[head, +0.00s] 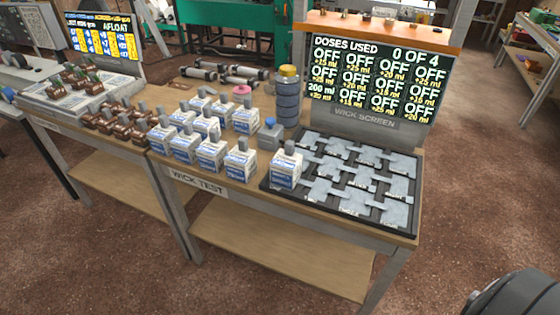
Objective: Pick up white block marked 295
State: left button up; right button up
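Several white blocks with blue print and grey tabs on top stand in rows on the wooden table marked "WICK TEST" (200,182). One white block (285,170) stands apart at the front left corner of the dark tray (345,222). Another white block (240,162) stands at the front right of the group. The numbers on the blocks are too small to read, so I cannot tell which is marked 295. Neither of my grippers is in view.
A blue-grey bottle with a yellow cap (287,95) stands behind the blocks. The wick screen (375,80) shows "0 OF 4" doses used. Pale grey interlocking pieces lie in the tray. Brown blocks (110,122) stand to the left. A dark rounded part shows at the bottom right.

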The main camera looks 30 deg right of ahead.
aim_at(222, 110)
jog(key=i, duration=0.85)
